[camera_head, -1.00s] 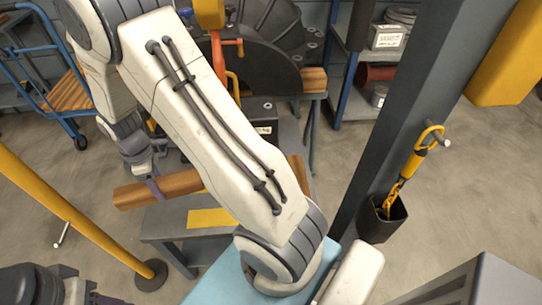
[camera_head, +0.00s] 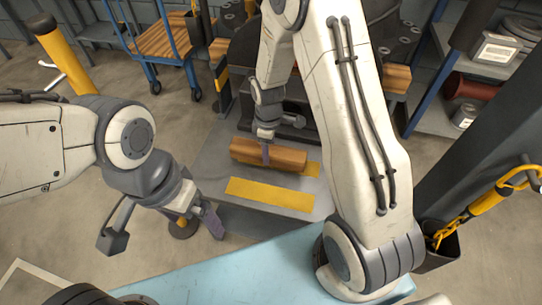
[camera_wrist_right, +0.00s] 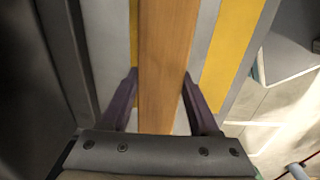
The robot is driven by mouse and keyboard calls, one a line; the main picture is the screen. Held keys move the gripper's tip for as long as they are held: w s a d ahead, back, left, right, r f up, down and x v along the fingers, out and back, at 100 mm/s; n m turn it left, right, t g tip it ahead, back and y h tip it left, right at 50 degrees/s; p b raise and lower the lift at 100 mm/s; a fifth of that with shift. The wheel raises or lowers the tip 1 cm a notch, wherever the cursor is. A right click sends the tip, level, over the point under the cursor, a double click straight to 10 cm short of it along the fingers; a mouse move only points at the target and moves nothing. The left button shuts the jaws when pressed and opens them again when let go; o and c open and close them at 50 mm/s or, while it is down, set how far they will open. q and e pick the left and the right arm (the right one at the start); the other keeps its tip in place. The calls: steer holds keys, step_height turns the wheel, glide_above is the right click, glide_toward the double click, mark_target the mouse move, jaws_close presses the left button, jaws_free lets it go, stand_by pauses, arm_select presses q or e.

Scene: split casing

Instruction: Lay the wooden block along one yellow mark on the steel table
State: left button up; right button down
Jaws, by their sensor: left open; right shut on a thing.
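The wooden block (camera_head: 285,157) lies lengthwise over the steel table (camera_head: 214,160), roughly parallel to the yellow marks. My right gripper (camera_head: 266,155) is shut on it from above. In the right wrist view, the block (camera_wrist_right: 165,60) runs between the purple fingers (camera_wrist_right: 160,105). The near yellow mark (camera_head: 270,195) is bare. The far yellow mark (camera_head: 312,170) is mostly hidden by the block; a sliver of it shows along the block's left side in the wrist view (camera_wrist_right: 133,35). I cannot tell whether the block touches the table. My left gripper (camera_head: 198,221) is open and empty, left of the table's near corner.
A dark machine (camera_head: 375,50) stands at the table's back. A grey post (camera_head: 470,150) with a chain holder rises at the right. A light blue surface (camera_head: 240,268) lies in front. A blue trolley (camera_head: 160,40) and a yellow post (camera_head: 65,55) stand behind at left.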

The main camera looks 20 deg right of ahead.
steer(key=shift+f, duration=1.3)
steer(key=shift+b, duration=0.3)
steer(key=shift+f, duration=0.15)
steer(key=shift+c, duration=0.6)
jaws_free()
